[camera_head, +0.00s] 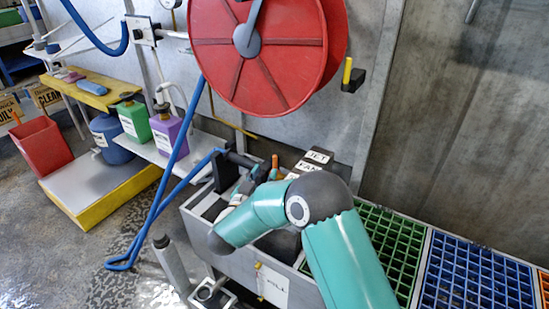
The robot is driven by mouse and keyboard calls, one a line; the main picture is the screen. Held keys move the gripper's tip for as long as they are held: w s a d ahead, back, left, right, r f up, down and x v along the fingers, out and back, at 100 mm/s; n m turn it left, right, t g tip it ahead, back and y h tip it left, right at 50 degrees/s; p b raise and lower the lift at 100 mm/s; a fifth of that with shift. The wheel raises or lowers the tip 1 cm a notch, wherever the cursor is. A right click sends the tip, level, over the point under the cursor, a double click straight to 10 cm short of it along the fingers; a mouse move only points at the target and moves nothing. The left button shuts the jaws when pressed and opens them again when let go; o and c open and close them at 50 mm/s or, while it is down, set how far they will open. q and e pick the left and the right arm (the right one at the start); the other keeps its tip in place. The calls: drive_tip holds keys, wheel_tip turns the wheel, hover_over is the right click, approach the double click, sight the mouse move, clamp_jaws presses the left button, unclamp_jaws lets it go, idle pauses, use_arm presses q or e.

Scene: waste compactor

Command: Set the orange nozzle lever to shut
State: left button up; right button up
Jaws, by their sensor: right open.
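The orange nozzle lever (275,161) stands up at the trough's back edge, beside white labels. Two labels read JET (318,156) and FAN (310,167); a third, lower label is mostly hidden by my arm. The black nozzle (238,159) lies to the left, at the end of the blue hose. My right arm comes in from the bottom right and bends back toward the nozzle. My right gripper (258,177) is open, close to the lever's lower left; its fingers are small and partly hidden, so I cannot tell whether they touch it. My left gripper is out of view.
A red hose reel (262,48) hangs above, with the blue hose (172,150) looping down to the left. A yellow-handled valve (348,72) is on the wall. Green (390,240) and blue (470,270) grates lie right. Bottles stand on a shelf at left.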

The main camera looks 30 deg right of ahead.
sight(274, 158)
drive_tip(key=x, duration=0.9)
drive_tip(key=shift+b, duration=0.4)
drive_tip(key=shift+a, duration=0.1)
clamp_jaws()
